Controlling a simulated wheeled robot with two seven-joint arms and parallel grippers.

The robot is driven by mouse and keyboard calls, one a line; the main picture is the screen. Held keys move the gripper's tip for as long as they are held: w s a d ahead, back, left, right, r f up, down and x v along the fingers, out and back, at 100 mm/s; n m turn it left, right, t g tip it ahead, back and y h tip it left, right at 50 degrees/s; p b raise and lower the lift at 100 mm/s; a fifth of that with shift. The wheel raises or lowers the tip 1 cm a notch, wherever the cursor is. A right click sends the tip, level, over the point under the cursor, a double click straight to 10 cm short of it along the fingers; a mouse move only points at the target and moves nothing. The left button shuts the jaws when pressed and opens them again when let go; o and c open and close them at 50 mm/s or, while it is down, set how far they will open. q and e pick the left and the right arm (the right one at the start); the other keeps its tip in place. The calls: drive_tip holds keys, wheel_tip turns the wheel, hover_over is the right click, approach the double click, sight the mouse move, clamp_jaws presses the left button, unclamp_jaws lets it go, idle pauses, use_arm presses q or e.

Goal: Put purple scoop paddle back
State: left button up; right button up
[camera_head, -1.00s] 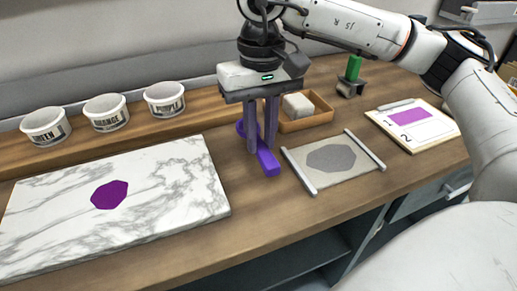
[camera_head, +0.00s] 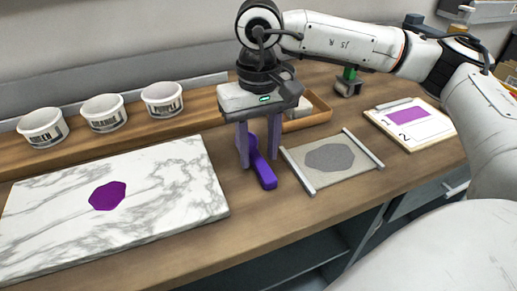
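The purple scoop paddle (camera_head: 263,173) lies on the wooden table between the marble slab and the grey plate. Its near end shows clear; its far part is partly hidden behind my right gripper. My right gripper (camera_head: 258,162) points down over the paddle with its two fingers apart, one on each side. A gap shows between the paddle and the fingers, and the gripper is open. My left gripper is not in view. Three white tubs stand at the back left, the rightmost one (camera_head: 162,99) carrying a label that seems to read PURPLE.
A marble slab (camera_head: 150,215) with a purple ink patch (camera_head: 108,196) fills the left. A plate with a grey patch (camera_head: 330,157) lies right of the paddle. A wooden tray (camera_head: 320,108), a green-handled tool (camera_head: 349,75) and a card (camera_head: 408,125) are farther right.

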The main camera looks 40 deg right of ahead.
sight(258, 159)
wheel_tip(258, 159, up, 12)
idle(0.4)
drive_tip(key=shift+f, duration=0.1)
idle(0.3)
